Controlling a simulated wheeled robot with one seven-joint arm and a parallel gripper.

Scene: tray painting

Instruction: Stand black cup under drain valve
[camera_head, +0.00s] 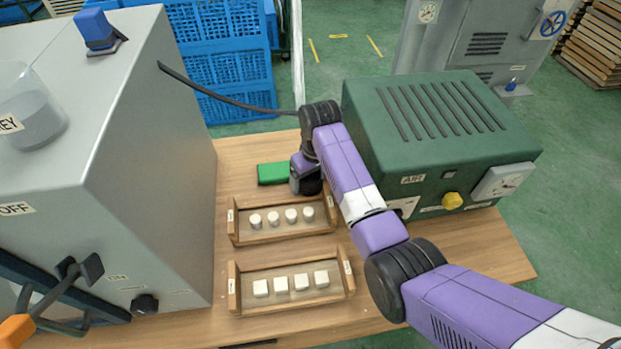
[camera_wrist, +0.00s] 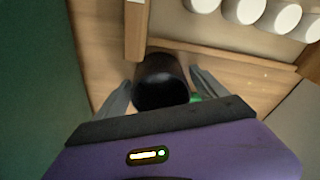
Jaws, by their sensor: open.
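The black cup (camera_wrist: 160,92) shows in the wrist view between the two spread fingers of my gripper (camera_wrist: 161,78). Its dark round opening faces the camera. The fingers stand on either side of it; I cannot tell whether either touches it. In the head view my gripper (camera_head: 307,180) is low over the table, between the green block and the green machine, and I cannot make out the cup apart from it. A black knob (camera_head: 145,303) sits low on the grey cabinet's front; I cannot tell whether it is the drain valve.
A wooden tray of round white pieces (camera_head: 236,238) and one of square white pieces (camera_head: 234,304) lie on the table (camera_head: 225,160). A green block (camera_head: 273,173) is left of my gripper. The grey cabinet (camera_head: 170,150) stands left, the green AIR machine (camera_head: 440,150) right.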

